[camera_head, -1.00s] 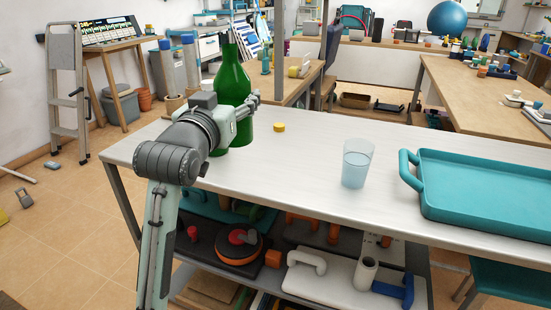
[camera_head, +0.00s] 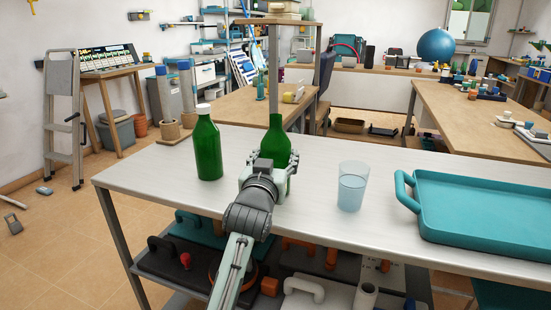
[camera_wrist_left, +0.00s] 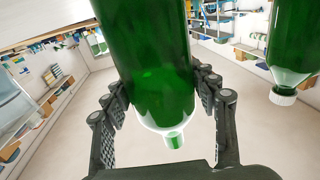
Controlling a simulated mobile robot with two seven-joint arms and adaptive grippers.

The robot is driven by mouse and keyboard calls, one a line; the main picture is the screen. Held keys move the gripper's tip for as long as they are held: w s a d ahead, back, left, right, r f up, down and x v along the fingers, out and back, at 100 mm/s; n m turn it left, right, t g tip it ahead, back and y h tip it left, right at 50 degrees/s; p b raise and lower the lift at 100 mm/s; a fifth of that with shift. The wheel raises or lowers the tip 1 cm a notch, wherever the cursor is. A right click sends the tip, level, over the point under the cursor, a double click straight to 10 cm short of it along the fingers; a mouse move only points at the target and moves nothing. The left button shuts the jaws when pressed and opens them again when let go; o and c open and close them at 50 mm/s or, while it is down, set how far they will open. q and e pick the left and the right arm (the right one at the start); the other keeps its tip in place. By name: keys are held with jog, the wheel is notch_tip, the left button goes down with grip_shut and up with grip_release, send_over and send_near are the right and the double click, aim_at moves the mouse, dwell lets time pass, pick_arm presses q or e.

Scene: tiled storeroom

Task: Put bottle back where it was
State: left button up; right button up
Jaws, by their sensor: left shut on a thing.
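A green bottle (camera_head: 276,147) with no cap on its neck stands roughly upright at the middle of the white table. My left gripper (camera_head: 270,165) is shut on this bottle from the near side. In the left wrist view the held bottle (camera_wrist_left: 155,65) lies between the two fingers, its pale open mouth pointing down in the picture. The gripper hides the bottle's base in the head view, so I cannot tell whether it touches the table. A second green bottle (camera_head: 208,147) with a white cap stands to the left. My right gripper is not in view.
A glass of water (camera_head: 352,188) stands right of the gripper. A teal tray (camera_head: 425,236) lies further right on the white table (camera_head: 318,225). The tabletop between the capped bottle and the table's left corner is bare. Tools fill the shelf below.

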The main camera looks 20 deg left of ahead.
pick_arm(q)
jog(key=shift+f, duration=0.1)
jog(key=o, duration=1.4)
jog(key=shift+o, duration=0.6)
